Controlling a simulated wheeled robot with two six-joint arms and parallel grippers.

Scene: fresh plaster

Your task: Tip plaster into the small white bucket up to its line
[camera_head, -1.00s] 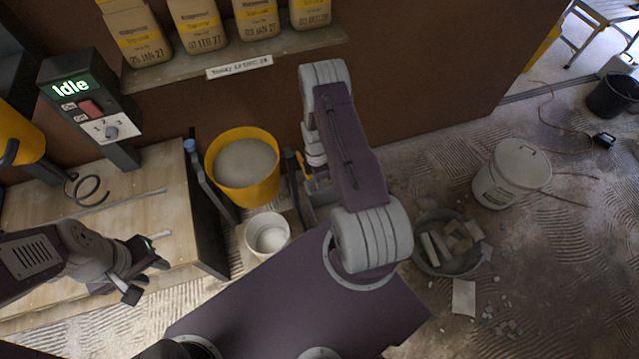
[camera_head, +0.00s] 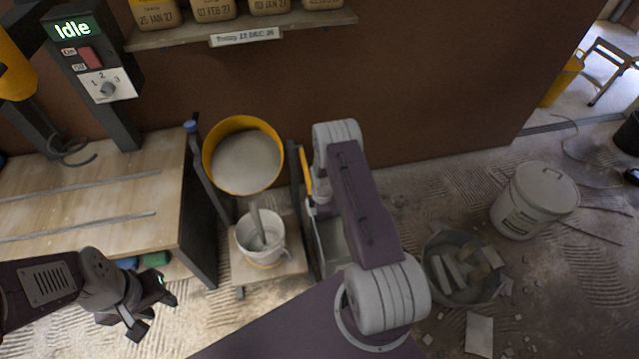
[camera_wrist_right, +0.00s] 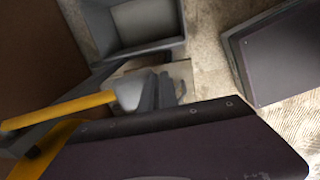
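The yellow tub (camera_head: 210,172) of pale plaster leans forward in its frame in the head view. The small white bucket (camera_head: 244,250) stands upright below its front lip. A grey streak (camera_head: 258,225), apparently falling plaster, runs down into the bucket. I cannot make out the bucket's line or its level. My right gripper (camera_head: 321,200) is low beside the frame's yellow handle (camera_head: 306,172), largely hidden by its arm. The handle also shows in the right wrist view (camera_wrist_right: 62,109), but the grip is unclear. My left gripper (camera_head: 153,310) is open and empty, left of the bucket.
A control box (camera_head: 97,70) reading "Idle" stands at left above a wooden bench (camera_head: 120,215). A lidded white bucket (camera_head: 533,200) and a rubble tub (camera_head: 440,290) stand on the right floor. A shelf (camera_head: 300,20) of bags is behind.

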